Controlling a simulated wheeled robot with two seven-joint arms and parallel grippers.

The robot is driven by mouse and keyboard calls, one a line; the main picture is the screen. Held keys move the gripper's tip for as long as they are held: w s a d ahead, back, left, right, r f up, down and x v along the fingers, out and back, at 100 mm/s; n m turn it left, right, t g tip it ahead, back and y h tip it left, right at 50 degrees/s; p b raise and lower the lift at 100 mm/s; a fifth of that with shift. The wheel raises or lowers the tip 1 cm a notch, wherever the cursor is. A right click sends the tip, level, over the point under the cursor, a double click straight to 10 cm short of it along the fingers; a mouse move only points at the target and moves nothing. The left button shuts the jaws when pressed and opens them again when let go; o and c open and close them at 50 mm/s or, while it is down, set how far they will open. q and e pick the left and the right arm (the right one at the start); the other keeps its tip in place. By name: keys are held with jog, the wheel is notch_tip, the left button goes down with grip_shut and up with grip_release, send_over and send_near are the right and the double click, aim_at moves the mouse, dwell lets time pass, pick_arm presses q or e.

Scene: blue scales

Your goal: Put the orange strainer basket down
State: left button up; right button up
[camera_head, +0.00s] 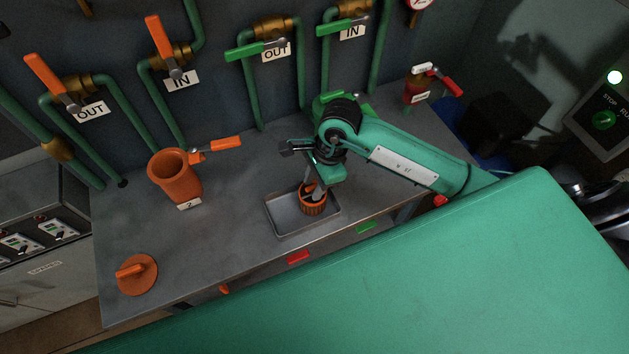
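The orange strainer basket (313,206) is at the metal tray (283,228) on the table, in the tray's right part. It looks upright, and I cannot tell whether its base touches the tray. My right gripper (315,190) comes down from above with its fingers at the basket's top. The fingers seem to be at the rim, but the wrist and the small scale hide whether they are closed on it. My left gripper is not in view.
An orange strainer housing (178,178) stands open on the table at left. An orange lid (137,274) lies at the front left. Pipes with orange and green valve handles (257,50) line the back wall. A green surface (400,290) fills the lower right. Bare table lies left of the tray.

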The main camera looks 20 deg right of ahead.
jog(key=shift+r, duration=0.1)
jog(key=shift+r+p, duration=0.2)
jog(key=shift+p, duration=0.15)
jog(key=b+v, duration=0.3)
jog(key=v, duration=0.8)
jog(key=shift+d+r, duration=0.2)
jog(key=shift+r, duration=0.2)
